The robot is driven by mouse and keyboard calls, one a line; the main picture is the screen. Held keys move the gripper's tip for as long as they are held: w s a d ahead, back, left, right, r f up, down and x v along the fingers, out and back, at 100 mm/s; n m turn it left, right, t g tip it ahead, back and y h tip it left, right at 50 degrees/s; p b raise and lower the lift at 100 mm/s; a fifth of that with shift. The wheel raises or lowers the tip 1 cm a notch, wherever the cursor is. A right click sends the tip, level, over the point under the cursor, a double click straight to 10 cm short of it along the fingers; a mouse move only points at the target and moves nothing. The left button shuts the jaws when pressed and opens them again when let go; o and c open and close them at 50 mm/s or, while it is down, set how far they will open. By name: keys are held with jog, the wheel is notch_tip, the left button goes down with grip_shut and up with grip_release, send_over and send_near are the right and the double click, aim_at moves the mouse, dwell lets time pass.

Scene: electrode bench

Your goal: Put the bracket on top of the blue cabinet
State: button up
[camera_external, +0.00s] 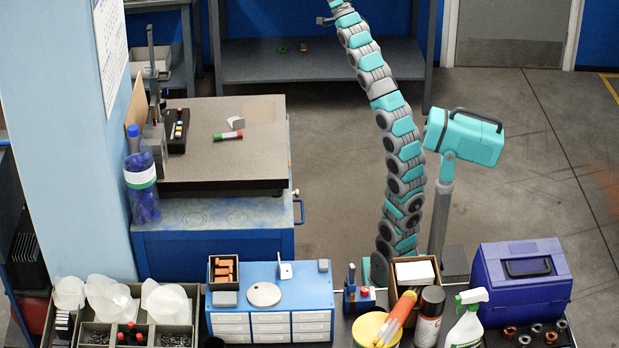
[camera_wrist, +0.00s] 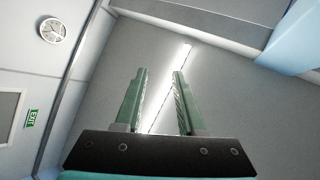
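A small light grey angled piece (camera_external: 236,122), which looks like a bracket, lies on the dark stone plate (camera_external: 205,172) beside a red-and-green cylinder. The blue cabinet (camera_external: 325,285), with white drawers, stands in the front row. On its top are an open box of orange blocks (camera_external: 223,270), a pale disc (camera_external: 264,294), a small white upright piece (camera_external: 285,270) and a small grey block (camera_external: 323,265). My gripper (camera_wrist: 160,75) shows open and empty in the wrist view, against the ceiling. In the external view my arm leaves the top edge, so the gripper is hidden there.
A blue bottle (camera_external: 141,180) stands left of the stone plate by a light blue pillar (camera_external: 75,130). A purple case (camera_external: 520,285), a spray bottle (camera_external: 467,318) and cans stand at front right. A grey shelf (camera_external: 320,65) stands behind.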

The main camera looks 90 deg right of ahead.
jog(key=w+d+f+m+g+y, duration=0.2)
jog(key=w+d+f+m+y, duration=0.25)
jog(key=w+f+m, duration=0.35)
jog(key=m+g+y, duration=0.1)
jog(key=m+y, duration=0.4)
jog(key=y, duration=1.8)
send_over(245, 117)
jog(key=s+a, duration=0.2)
jog(key=s, duration=0.3)
notch_tip(245, 117, down, 24)
jog(key=shift+s+r, duration=0.15)
jog(key=shift+r, duration=0.1)
jog(key=x, duration=0.4)
jog(key=b+x, duration=0.1)
jog(key=x, duration=0.1)
jog(key=shift+a+f, duration=0.4)
jog(key=shift+a, duration=0.1)
jog(key=shift+w+a+f, duration=0.15)
jog(key=shift+w+a, duration=0.1)
jog(key=shift+w, duration=0.3)
